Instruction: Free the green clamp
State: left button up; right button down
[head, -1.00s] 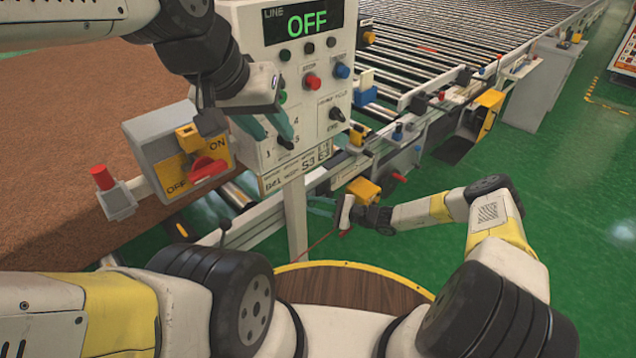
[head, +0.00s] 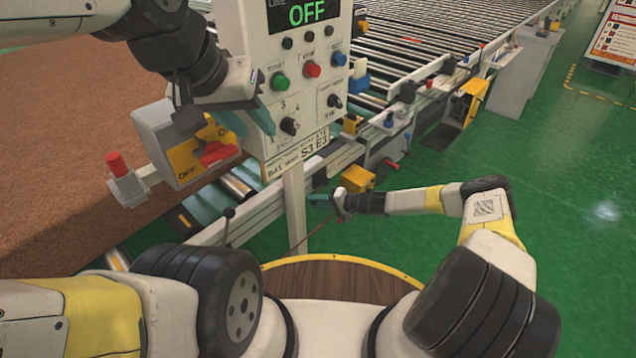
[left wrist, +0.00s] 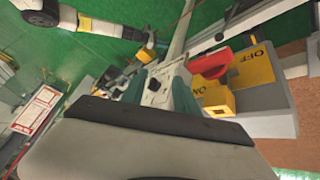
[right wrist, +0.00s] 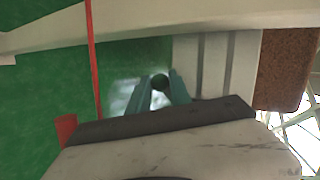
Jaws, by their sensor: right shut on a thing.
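My right gripper (head: 318,200) is low beside the panel's post, by a yellow box on the conveyor's side. In the right wrist view its teal fingers (right wrist: 160,92) are closed around a dark green round knob (right wrist: 160,82), which I take for part of the green clamp. The rest of the clamp is hidden. My left gripper (head: 248,121) is at the left edge of the control panel (head: 300,150). In the left wrist view its teal fingers (left wrist: 160,88) are apart, with the panel's black selector knob (left wrist: 155,84) showing between them. It holds nothing that I see.
The panel display (head: 306,12) reads OFF. A grey switch box (head: 165,130) with a red handle stands left of the panel, near a red button (head: 117,165). A red cable (right wrist: 91,60) hangs close to the right gripper. Green floor is clear at the right.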

jog(key=shift+w+d+f+n+t+h, duration=0.6)
jog(key=shift+w+f+n+h, duration=0.15)
jog(key=shift+n, duration=0.35)
jog(key=shift+f, duration=0.1)
jog(key=c, duration=1.5)
grip_release()
jog(key=v, duration=0.7)
jog(key=shift+s+d, duration=0.2)
jog(key=shift+d, duration=0.1)
